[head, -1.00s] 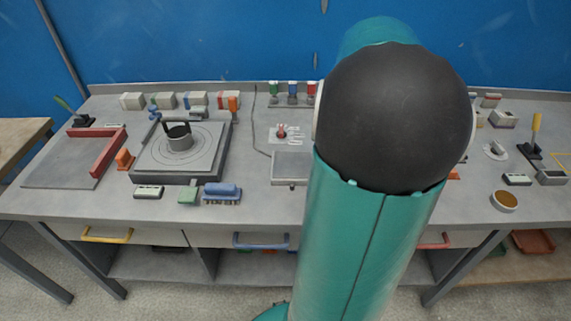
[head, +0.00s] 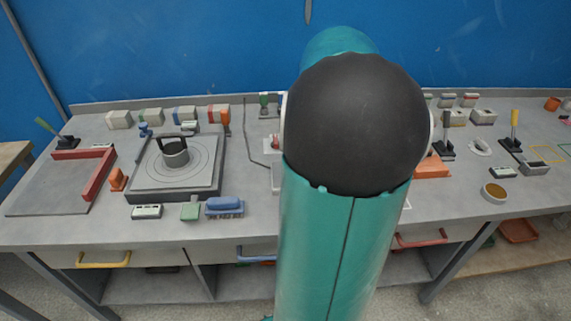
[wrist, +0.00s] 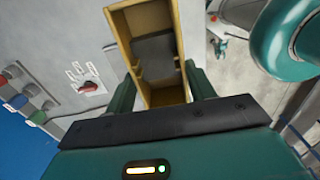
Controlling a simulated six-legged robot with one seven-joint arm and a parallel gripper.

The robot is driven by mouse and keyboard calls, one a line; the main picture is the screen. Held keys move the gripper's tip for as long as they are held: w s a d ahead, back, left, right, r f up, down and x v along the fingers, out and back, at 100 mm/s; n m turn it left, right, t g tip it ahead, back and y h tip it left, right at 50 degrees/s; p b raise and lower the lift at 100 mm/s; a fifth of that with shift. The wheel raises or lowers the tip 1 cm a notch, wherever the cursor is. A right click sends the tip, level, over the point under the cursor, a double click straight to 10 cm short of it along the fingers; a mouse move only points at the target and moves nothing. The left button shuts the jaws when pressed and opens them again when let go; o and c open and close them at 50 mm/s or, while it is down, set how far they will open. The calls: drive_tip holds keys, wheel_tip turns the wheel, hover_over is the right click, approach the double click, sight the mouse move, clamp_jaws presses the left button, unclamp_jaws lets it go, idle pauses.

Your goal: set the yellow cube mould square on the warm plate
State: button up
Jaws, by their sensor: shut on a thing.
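The yellow cube mould (wrist: 177,38) is an open yellow box with dark grey inside, in the upper middle of the wrist view. My gripper (wrist: 160,88) is shut on it, with one green finger along each side. The gripper and mould are hidden behind my arm in the head view. A square grey plate with concentric rings (head: 145,183) lies on the left of the bench, with a dark-handled cylinder (head: 175,158) standing on it. I cannot tell whether this is the warm plate. The bench behind my arm is hidden.
A grey slab with a red L-shaped edge (head: 83,190) lies far left. A blue brush (head: 224,203), a green block (head: 190,212) and an orange block (head: 117,180) sit near the ringed plate. A round brown-filled bowl (head: 494,193) is at right. A blue wall (head: 180,50) stands behind.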

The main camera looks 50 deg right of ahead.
drive_tip(key=w+f, duration=0.3)
drive_tip(key=w+d+f, duration=0.1)
drive_tip(key=w+f, duration=0.1)
drive_tip(key=w, duration=0.2)
drive_tip(key=w+f, duration=0.3)
drive_tip(key=w, duration=0.1)
drive_tip(key=shift+d+f, duration=0.3)
drive_tip(key=shift+f, duration=1.6)
drive_tip(key=shift+f, duration=0.15)
drive_tip(key=o, duration=1.1)
